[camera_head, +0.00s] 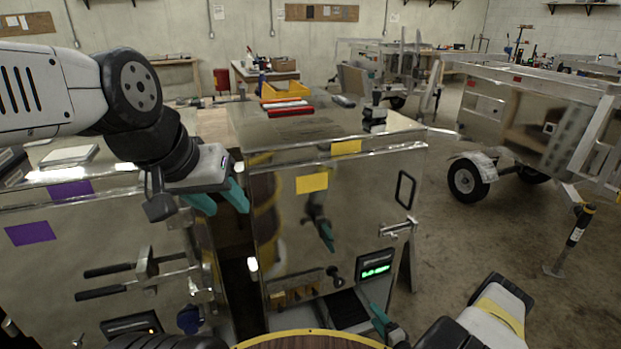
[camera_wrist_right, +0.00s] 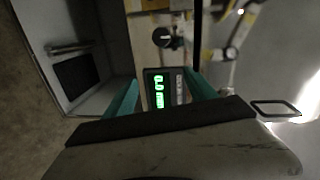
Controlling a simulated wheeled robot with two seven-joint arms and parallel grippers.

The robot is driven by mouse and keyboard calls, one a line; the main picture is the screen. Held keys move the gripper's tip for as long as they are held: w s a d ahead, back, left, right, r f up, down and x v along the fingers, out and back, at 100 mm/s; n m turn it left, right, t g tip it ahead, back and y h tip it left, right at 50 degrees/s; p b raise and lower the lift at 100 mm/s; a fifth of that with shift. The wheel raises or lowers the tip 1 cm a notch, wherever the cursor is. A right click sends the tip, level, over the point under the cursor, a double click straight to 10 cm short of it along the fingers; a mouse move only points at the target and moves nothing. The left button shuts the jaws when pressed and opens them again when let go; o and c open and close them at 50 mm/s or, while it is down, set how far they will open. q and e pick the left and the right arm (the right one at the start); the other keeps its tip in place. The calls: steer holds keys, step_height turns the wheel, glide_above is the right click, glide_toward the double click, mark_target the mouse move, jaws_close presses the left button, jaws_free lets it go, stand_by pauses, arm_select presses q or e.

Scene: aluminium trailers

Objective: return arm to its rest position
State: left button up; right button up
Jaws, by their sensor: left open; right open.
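My left arm comes in from the left, and its gripper (camera_head: 219,197) hangs in front of the gap between two metal cabinets. Its two teal fingers are apart with nothing between them. My right gripper (camera_head: 381,322) is low in the head view, partly hidden by my own arm, in front of the right cabinet (camera_head: 290,225). In the right wrist view its teal fingers (camera_wrist_right: 163,92) are apart and empty. A green lit display (camera_wrist_right: 159,92) shows beyond and between them; it also shows on the right cabinet's front in the head view (camera_head: 376,269).
The left cabinet (camera_head: 80,220) carries purple labels and clamp handles (camera_head: 135,270). Red and white items (camera_head: 288,107) lie on the right cabinet's top. A trailer (camera_head: 540,125) stands at the right. Open floor (camera_head: 480,235) lies right of the cabinets.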

steer(key=w+d+r+n+g+h, duration=0.1)
steer(key=w+d+r+n+g, duration=0.15)
steer(key=w+d+r, duration=0.4)
steer(key=w+d+r+n+g+h, duration=0.1)
steer(key=w+d+r+n+h, duration=0.15)
steer(key=w+r, duration=0.65)
step_height(320, 180, up, 26)
steer(key=n+g+h, duration=0.2)
steer(key=n+h, duration=0.1)
steer(key=s+a+r+n+g, duration=0.1)
steer(key=s+a+r, duration=0.3)
steer(key=s+r, duration=0.35)
steer(key=s+a+r+n+g, duration=0.1)
steer(key=s+a+r, duration=0.3)
steer(key=s+r, duration=0.4)
steer(key=s+a+r+n, duration=0.1)
steer(key=s+a+r, duration=0.1)
steer(key=s, duration=0.5)
steer(key=s+a+r+g+y, duration=0.1)
steer(key=s+a, duration=0.3)
steer(key=s, duration=0.3)
steer(key=s+a+r+n+y, duration=0.1)
steer(key=s+a+r, duration=0.1)
steer(key=s, duration=0.5)
steer(key=shift+s+a+r+n+g, duration=0.3)
steer(key=shift+s+a+r+g, duration=0.1)
steer(key=shift+a, duration=0.4)
